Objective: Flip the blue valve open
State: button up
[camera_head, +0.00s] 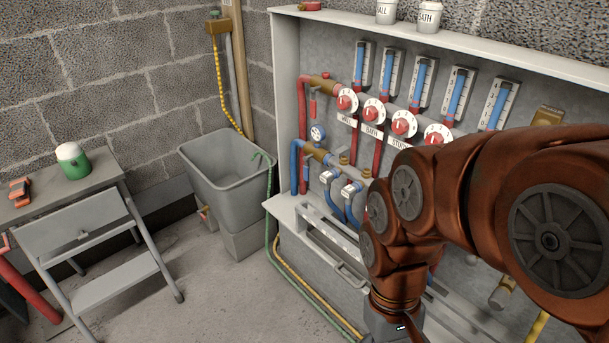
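The lower manifold on the wall cabinet has a blue pipe (294,165) at its left end, with a brass body (318,153) beside it. My copper-coloured arm crosses the right of the view and bends down in front of the cabinet. Its wrist ends at the bottom edge, right of and below the blue part and apart from it in the picture. My gripper's fingers are out of view.
A red pipe (302,105), red dials (347,102) and blue flow tubes (361,66) fill the cabinet. A round gauge (317,132) sits above the lower manifold. A grey bin (228,175) and step stool (85,225) stand left. The floor (215,285) between is mostly clear.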

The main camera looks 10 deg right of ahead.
aim_at(306, 169)
jog(key=k, duration=0.5)
jog(key=u, duration=2.3)
jog(key=i, duration=1.25)
jog(key=z, duration=1.85)
